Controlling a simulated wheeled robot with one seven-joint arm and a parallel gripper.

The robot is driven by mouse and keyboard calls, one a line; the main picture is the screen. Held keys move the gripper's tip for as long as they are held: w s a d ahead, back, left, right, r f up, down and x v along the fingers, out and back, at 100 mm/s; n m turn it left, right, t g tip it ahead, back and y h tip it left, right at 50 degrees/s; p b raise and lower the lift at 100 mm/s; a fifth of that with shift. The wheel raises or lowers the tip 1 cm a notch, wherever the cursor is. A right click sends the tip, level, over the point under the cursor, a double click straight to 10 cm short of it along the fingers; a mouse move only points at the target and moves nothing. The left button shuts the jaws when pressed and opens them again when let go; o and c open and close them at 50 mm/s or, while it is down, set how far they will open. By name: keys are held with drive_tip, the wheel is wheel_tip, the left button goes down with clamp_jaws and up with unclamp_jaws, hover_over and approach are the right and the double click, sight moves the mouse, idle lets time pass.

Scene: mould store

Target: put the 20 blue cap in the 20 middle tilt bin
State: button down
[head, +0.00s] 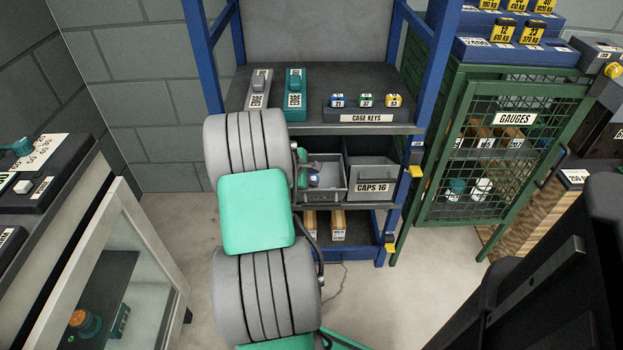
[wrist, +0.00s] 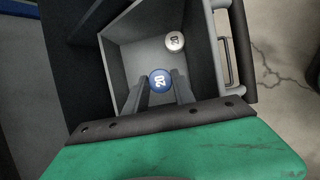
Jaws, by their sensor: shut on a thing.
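The blue cap marked 20 (wrist: 160,79) is between the fingertips of my gripper (wrist: 160,86), which is shut on it. The cap is over the inside of an open grey tilt bin (wrist: 119,76); I cannot tell whether it touches the bin floor. In the head view the tilted-out bin (head: 329,195) is on the middle shelf level, left of the CAPS 16 bin. My arm hides its left side, and its label is not readable. The blue cap (head: 314,180) shows small there.
The shut CAPS 16 bin (head: 374,178) stands right beside it. The blue rack posts (head: 410,150) flank the bins. A green mesh cage (head: 505,150) stands to the right.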

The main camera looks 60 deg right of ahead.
drive_tip(key=shift+a+f, duration=0.2)
drive_tip(key=shift+f, duration=0.25)
drive_tip(key=c, duration=1)
unclamp_jaws()
drive_tip(key=shift+s+a+f, duration=0.1)
drive_tip(key=shift+o, duration=0.2)
drive_tip(key=p+v, duration=0.1)
drive_tip(key=v, duration=0.3)
drive_tip(key=p+v, duration=0.1)
drive_tip(key=v, duration=0.3)
drive_tip(key=shift+r, duration=0.4)
drive_tip(key=w+a+r+m+t+y+p, duration=0.1)
drive_tip(key=w+a+r+t+p, duration=0.1)
drive_tip(key=w+a+r+p, duration=0.65)
drive_tip(key=w+a+r+m+t+y+p, duration=0.15)
drive_tip(key=w+a+r+p, duration=0.3)
drive_tip(key=a+r, duration=0.75)
drive_tip(key=s+a+r+y+p, duration=0.1)
drive_tip(key=s+a+r+p, duration=0.1)
drive_tip(key=a, duration=0.7)
drive_tip(key=s+a+r+m+t+y+p, duration=0.1)
drive_tip(key=s+a+r+y+p, duration=0.1)
drive_tip(key=a+r+p, duration=0.3)
drive_tip(key=s+a+r+y+p, duration=0.2)
drive_tip(key=a+r, duration=0.4)
drive_tip(key=a, duration=0.7)
drive_tip(key=shift+a+r+p, duration=0.15)
drive_tip(key=shift+r+p, duration=0.1)
drive_tip(key=shift+p, duration=0.55)
